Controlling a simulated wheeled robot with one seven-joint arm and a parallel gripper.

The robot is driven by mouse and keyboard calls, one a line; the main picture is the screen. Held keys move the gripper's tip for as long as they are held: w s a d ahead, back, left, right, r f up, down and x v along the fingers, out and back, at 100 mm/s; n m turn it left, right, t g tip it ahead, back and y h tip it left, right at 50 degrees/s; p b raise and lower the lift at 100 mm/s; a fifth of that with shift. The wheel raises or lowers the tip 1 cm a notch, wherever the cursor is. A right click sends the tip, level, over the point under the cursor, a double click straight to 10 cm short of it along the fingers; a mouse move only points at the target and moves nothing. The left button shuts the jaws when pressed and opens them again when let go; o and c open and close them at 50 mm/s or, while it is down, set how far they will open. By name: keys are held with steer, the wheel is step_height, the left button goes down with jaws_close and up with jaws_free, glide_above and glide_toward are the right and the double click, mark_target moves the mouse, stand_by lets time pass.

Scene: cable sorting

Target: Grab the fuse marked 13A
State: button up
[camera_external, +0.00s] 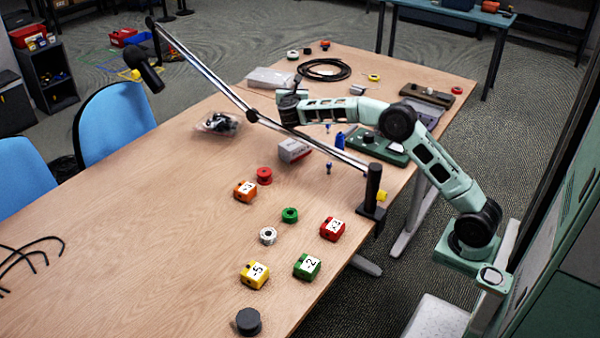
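I cannot make out a fuse marked 13A; no such marking is readable. Small labelled blocks lie on the wooden table: orange (241,196), red (328,235), green (303,272) and yellow (249,281). The yellow label seems to read -5 and the green one -2.
A long metal lamp bar (210,77) slants across the table to its clamp (372,195). Small spools, red (264,176), green (289,215) and white (268,236), lie among the blocks. A black cable coil (324,70) lies at the back. The table's left middle is clear.

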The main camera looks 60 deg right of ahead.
steer(key=s+d+f+m+g, duration=0.3)
steer(key=d+g, duration=0.1)
steer(key=d, duration=0.2)
steer(key=m+g+p, duration=0.2)
steer(key=m+g, duration=0.1)
steer(key=g, duration=0.1)
glide_above(328, 125)
steer(key=a, duration=0.2)
step_height(328, 125, down, 7)
steer(key=shift+g+y, duration=0.3)
steer(key=shift+g, duration=0.1)
steer(key=f, duration=0.2)
steer(key=f+b, duration=0.1)
steer(key=f, duration=0.3)
steer(key=shift+w+d, duration=0.1)
steer(key=shift+d, duration=0.2)
step_height(328, 125, down, 2)
steer(key=shift+f+b, duration=0.1)
steer(key=shift+b, duration=0.35)
steer(key=x, duration=0.4)
steer(key=shift+d+b, duration=0.3)
steer(key=shift+d, duration=0.1)
jaws_close()
